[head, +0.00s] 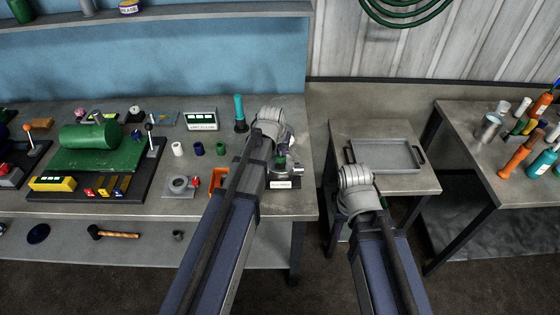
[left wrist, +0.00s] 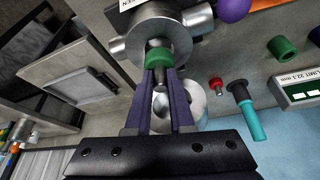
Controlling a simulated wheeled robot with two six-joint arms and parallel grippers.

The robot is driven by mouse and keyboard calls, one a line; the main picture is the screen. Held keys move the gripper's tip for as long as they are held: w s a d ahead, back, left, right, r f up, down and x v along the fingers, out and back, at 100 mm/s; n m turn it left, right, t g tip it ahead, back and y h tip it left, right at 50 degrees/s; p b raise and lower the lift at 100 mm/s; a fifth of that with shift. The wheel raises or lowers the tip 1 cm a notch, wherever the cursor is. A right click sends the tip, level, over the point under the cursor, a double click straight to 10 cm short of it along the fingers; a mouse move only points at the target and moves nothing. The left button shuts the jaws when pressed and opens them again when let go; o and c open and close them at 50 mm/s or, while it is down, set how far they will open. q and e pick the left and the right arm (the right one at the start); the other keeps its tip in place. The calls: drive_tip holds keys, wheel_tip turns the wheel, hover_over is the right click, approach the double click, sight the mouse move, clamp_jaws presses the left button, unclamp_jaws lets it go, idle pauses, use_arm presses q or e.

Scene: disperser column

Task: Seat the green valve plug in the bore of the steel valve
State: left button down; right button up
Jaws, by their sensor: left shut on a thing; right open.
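The steel valve (left wrist: 172,22) shows at the top of the left wrist view, a round metal body with side stubs. In the head view the valve (head: 284,170) stands on the bench behind my left forearm, partly hidden. My left gripper (left wrist: 160,72) is shut on the green valve plug (left wrist: 158,58), a green band with metal around it. The plug is at the valve's round opening; how deep it sits I cannot tell. The plug shows small in the head view (head: 281,155). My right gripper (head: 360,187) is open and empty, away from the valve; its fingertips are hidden.
A teal-handled tool (head: 239,112) stands on the bench behind the valve. White, blue and green cylinders (head: 221,148) stand left of my left arm, near an orange bin (head: 217,180). A grey tray (head: 384,154) lies on the small table at right. A gap separates the benches.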

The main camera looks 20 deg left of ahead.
sight(280, 157)
use_arm(q)
drive_tip(key=shift+f+b, duration=1.7)
drive_tip(key=shift+f, duration=0.1)
drive_tip(key=shift+f, duration=0.2)
drive_tip(key=c, duration=0.8)
unclamp_jaws()
drive_tip(key=shift+r, duration=0.35)
drive_tip(key=p+v, duration=1.1)
drive_tip(key=v, duration=0.1)
drive_tip(key=s+d+m+g, duration=0.1)
drive_tip(key=s+d, duration=0.3)
drive_tip(key=s, duration=0.2)
drive_tip(key=s+d+f+m+g, duration=0.1)
drive_tip(key=s+d+g, duration=0.1)
drive_tip(key=s+d, duration=0.3)
drive_tip(key=s+d+m+g+y, duration=0.1)
drive_tip(key=s+d, duration=0.3)
drive_tip(key=s, duration=0.4)
drive_tip(key=shift+s+d+f+m+g, duration=0.2)
drive_tip(key=shift+f+m+g, duration=0.1)
drive_tip(key=shift+f+m, duration=0.1)
